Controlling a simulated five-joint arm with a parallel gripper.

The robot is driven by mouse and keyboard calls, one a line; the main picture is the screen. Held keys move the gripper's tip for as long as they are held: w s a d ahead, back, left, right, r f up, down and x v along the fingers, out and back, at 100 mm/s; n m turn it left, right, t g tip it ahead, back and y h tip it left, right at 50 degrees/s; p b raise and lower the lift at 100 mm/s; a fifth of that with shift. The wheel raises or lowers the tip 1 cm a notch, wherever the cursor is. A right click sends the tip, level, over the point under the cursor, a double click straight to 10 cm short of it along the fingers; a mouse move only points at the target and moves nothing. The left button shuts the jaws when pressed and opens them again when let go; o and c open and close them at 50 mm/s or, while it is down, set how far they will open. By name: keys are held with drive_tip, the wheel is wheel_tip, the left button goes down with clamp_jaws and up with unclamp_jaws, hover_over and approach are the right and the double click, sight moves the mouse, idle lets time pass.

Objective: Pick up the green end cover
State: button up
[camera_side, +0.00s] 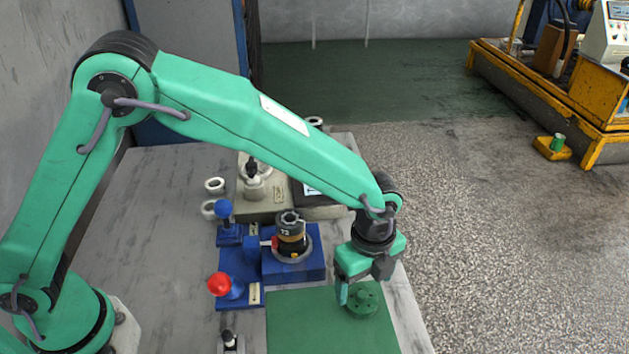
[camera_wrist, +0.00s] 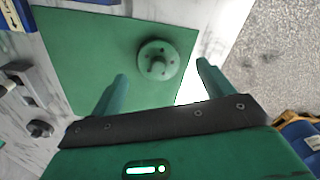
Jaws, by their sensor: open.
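The green end cover (camera_side: 363,300) is a round flanged disc with small holes and a raised centre hub. It lies on the green mat (camera_side: 305,325) near the mat's right side. In the wrist view the end cover (camera_wrist: 158,62) sits ahead of the fingertips, roughly midway between their lines. My gripper (camera_side: 360,280) is above and close to the cover in the side view, its far finger partly hidden. In the wrist view my gripper (camera_wrist: 161,70) has its two fingers spread wide with nothing between them.
A blue fixture (camera_side: 308,268) holds a black cylinder (camera_side: 291,235) left of my gripper. A red knob (camera_side: 219,284) and a blue knob (camera_side: 223,208) stand further left. White rings (camera_side: 214,186) lie behind. The mat left of the cover is clear.

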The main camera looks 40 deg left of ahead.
sight(363, 294)
drive_tip(key=shift+s+f, duration=0.1)
drive_tip(key=shift+f, duration=1.9)
drive_tip(key=c, duration=1.2)
drive_tip(key=shift+r, duration=0.1)
drive_tip(key=shift+r, duration=0.45)
wheel_tip(363, 294, up, 3)
drive_tip(key=shift+r, duration=0.1)
drive_tip(key=s+d+r, duration=0.1)
drive_tip(key=s+r, duration=0.1)
drive_tip(key=s, duration=0.1)
drive_tip(key=s+d+r, duration=0.1)
drive_tip(key=s+r, duration=0.1)
drive_tip(key=s, duration=0.2)
drive_tip(key=s+d+r, duration=0.2)
drive_tip(key=s, duration=0.2)
drive_tip(key=shift+r, duration=0.4)
drive_tip(key=shift+r, duration=0.2)
